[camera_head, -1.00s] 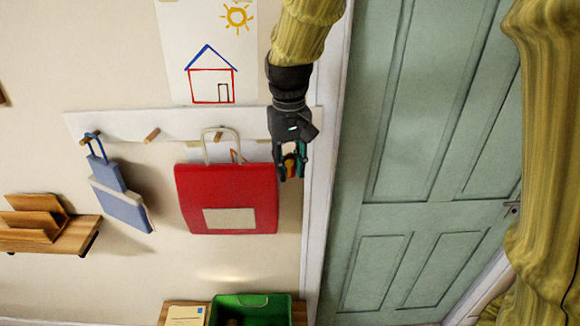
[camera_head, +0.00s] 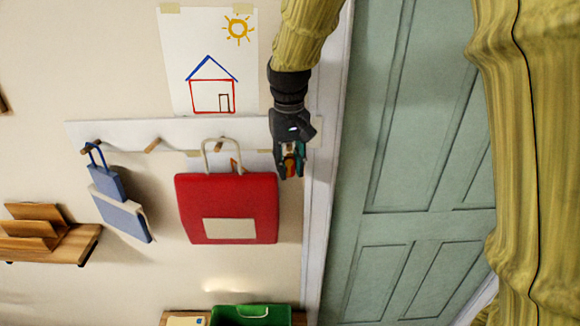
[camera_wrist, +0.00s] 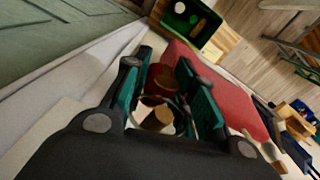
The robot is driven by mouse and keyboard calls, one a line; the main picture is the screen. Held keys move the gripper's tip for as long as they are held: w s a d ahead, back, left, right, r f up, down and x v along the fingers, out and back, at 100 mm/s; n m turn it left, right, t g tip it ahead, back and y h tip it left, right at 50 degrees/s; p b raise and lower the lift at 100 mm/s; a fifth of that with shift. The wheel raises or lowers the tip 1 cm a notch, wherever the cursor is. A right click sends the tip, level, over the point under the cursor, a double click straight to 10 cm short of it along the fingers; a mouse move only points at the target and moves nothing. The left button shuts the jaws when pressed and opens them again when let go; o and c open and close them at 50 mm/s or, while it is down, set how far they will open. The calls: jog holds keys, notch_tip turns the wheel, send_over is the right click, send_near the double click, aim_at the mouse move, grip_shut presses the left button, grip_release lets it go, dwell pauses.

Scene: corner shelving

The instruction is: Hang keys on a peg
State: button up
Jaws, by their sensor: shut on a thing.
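My gripper (camera_head: 291,166) is at the right end of the white peg rail (camera_head: 118,132), with its fingers pointing down. It is shut on the keys (camera_head: 290,160), a small red and orange bunch mostly hidden by the fingers. In the wrist view a dark red part of the keys (camera_wrist: 164,80) sits between the teal fingers. The wooden end of a peg (camera_wrist: 158,118) shows close by, between the fingers. A thin ring seems to lie near it; I cannot tell whether it is around the peg. Another wooden peg (camera_head: 153,145) on the rail is bare.
A red bag (camera_head: 190,205) hangs just left of my gripper, and a blue bag (camera_head: 122,211) hangs farther left. A green door (camera_head: 400,228) and its white frame (camera_head: 322,210) are close on the right. A green bin (camera_head: 221,314) stands below.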

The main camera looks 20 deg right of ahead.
jog(key=shift+w+d+f, duration=0.15)
jog(key=shift+w+d, duration=0.05)
jog(key=shift+w, duration=0.5)
jog(key=shift+w, duration=0.2)
dwell(0.4)
jog(key=o, duration=1.1)
jog(key=shift+r, duration=0.25)
